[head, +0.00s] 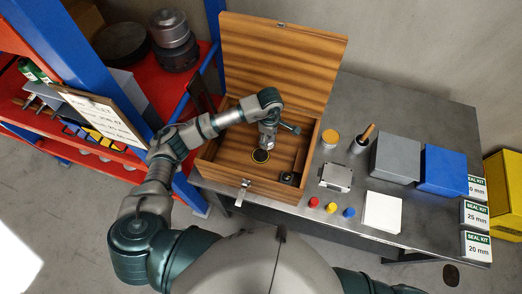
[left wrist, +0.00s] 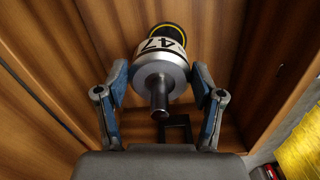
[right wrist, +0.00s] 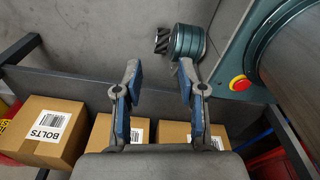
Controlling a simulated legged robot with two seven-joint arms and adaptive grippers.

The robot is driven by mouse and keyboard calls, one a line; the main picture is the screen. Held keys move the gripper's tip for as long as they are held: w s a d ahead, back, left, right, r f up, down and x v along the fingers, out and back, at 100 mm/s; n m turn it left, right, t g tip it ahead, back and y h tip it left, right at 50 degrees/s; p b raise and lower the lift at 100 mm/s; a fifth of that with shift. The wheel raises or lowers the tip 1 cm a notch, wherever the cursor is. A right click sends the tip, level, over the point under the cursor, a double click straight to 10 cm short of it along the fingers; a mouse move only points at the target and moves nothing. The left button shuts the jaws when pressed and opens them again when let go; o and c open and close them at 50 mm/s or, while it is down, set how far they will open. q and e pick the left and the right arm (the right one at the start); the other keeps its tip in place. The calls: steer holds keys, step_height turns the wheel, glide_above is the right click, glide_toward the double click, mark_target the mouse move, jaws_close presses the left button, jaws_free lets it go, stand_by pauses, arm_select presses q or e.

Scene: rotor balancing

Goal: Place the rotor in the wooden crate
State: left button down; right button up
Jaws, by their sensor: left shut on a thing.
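The open wooden crate (head: 312,155) stands on the left part of the grey table, its lid raised at the back. My left gripper (head: 268,131) is inside it, shut on the rotor (head: 266,142). In the left wrist view, my left gripper's fingers (left wrist: 160,95) flank the rotor (left wrist: 160,70), a silver cylinder with a shaft and a white band marked 47. A black disc with a yellow ring (head: 260,156) shows just beyond the rotor. I cannot tell whether the rotor touches the crate floor. My right gripper (right wrist: 160,95) is open and empty.
A small black fitting (head: 290,178) sits in the crate's right front corner. Right of the crate are a metal box (head: 337,177), coloured caps (head: 331,207), a grey bin (head: 396,158) and a blue bin (head: 443,171). A red shelf (head: 150,80) with blue posts stands left.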

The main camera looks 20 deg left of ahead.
arm_select(q)
steer(key=n, duration=0.1)
steer(key=a+n+p, duration=0.1)
steer(key=n, duration=0.2)
steer(key=shift+s+a+n, duration=0.15)
steer(key=shift+a+n, duration=0.1)
steer(key=shift+n, duration=0.05)
steer(key=shift+a+n+p, duration=0.2)
steer(key=shift+n+p, duration=0.1)
steer(key=shift+a+f, duration=0.15)
steer(key=shift+f, duration=0.2)
steer(key=f+b, duration=0.1)
steer(key=f, duration=0.1)
steer(key=f+b, duration=0.2)
steer(key=shift+a+f, duration=0.2)
steer(key=shift+f, duration=0.2)
steer(key=b, duration=0.3)
glide_above(263, 155)
step_height(263, 155, down, 5)
steer(key=shift+r, duration=0.1)
arm_select(e)
steer(key=f, duration=0.3)
steer(key=shift+d+f, duration=0.25)
arm_select(q)
steer(key=shift+a, duration=0.1)
arm_select(e)
steer(key=shift+d, duration=0.1)
